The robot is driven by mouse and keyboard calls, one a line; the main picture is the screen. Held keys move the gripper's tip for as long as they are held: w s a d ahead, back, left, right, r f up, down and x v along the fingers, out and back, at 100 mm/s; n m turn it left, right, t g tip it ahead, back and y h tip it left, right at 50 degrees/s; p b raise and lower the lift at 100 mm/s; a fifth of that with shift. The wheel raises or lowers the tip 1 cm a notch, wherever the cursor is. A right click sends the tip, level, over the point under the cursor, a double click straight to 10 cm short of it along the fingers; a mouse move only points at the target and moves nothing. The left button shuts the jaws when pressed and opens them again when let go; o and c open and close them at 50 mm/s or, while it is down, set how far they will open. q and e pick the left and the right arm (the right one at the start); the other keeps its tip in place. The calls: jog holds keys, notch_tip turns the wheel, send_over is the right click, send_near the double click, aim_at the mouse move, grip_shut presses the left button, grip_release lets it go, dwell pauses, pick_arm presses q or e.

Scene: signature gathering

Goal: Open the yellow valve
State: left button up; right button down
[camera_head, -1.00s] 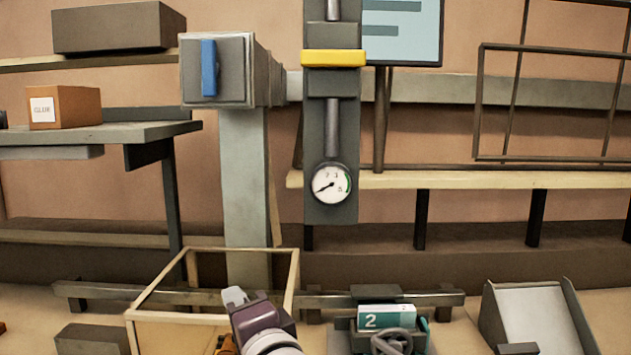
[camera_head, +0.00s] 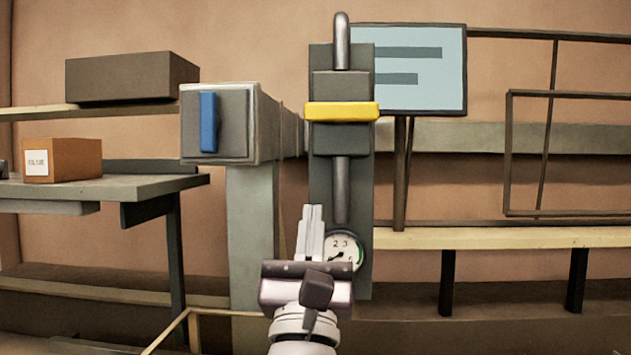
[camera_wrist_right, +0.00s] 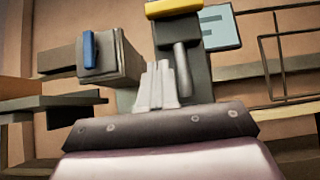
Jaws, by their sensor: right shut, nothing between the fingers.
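The yellow valve handle (camera_head: 341,112) lies level across the grey pipe on a dark upright panel (camera_head: 364,200) in the head view. It also shows at the top of the right wrist view (camera_wrist_right: 174,8). A round gauge (camera_head: 345,250) sits low on the panel, partly covered by my right gripper; its needle points to the lower left. My right gripper (camera_head: 311,212) is shut and empty, pointing up, below the yellow handle and apart from it. It also shows in the right wrist view (camera_wrist_right: 157,68). My left gripper is not in view.
A grey box with a blue handle (camera_head: 208,122) stands left of the panel on a post. A screen (camera_head: 425,70) is behind at the right. Open space lies in front of the yellow handle.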

aim_at(341, 113)
jog(key=p+x, duration=0.6)
jog(key=x, duration=0.3)
jog(key=shift+w+r, duration=0.1)
jog(key=shift+r, duration=0.3)
jog(key=r+p, duration=0.2)
jog(key=r, duration=0.1)
jog(key=shift+s+p, duration=0.3)
jog(key=shift+s, duration=0.05)
jog(key=shift+w, duration=0.15)
jog(key=shift+f, duration=0.1)
